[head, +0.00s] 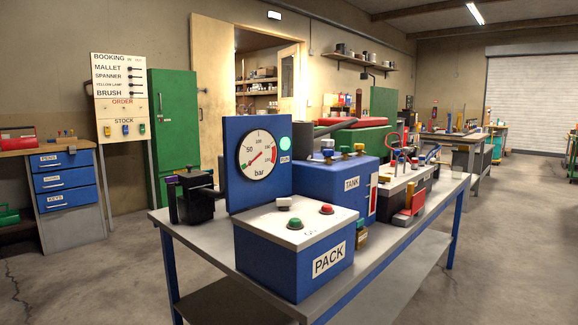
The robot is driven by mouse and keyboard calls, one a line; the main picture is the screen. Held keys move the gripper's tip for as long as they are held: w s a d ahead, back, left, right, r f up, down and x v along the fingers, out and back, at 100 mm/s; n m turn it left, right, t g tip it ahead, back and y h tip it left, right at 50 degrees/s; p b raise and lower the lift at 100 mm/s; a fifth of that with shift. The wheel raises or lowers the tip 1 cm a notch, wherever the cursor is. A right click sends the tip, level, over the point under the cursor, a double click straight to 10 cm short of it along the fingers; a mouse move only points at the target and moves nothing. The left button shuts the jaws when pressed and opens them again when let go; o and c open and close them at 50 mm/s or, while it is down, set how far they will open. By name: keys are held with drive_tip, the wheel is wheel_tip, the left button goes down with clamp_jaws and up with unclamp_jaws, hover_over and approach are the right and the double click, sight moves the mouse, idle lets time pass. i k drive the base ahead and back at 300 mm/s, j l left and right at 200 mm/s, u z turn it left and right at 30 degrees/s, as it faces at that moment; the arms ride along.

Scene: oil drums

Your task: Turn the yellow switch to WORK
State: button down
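No switch with a readable WORK label shows, so I cannot tell which thing is the yellow switch. A small yellow knob (359,148) sits on top of the blue TANK box (345,172) on the grey bench, with a blue knob and a darker yellow one beside it. My gripper is not in view.
A blue gauge panel (240,190) marked "bar" stands behind the PACK box. A black device (190,200) is at the bench's left end. The bench (205,237) is crowded. A BOOKING board (119,97) hangs by a green cabinet (175,130). The floor (110,285) at left is clear.

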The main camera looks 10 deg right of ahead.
sight(382, 179)
drive_tip(key=i+l, duration=0.2)
drive_tip(key=l, duration=0.15)
drive_tip(key=i+l+u, duration=0.15)
drive_tip(key=l, duration=0.2)
drive_tip(key=i+l, duration=0.2)
drive_tip(key=l, duration=0.15)
drive_tip(key=i+l+u, duration=0.15)
drive_tip(key=l, duration=0.2)
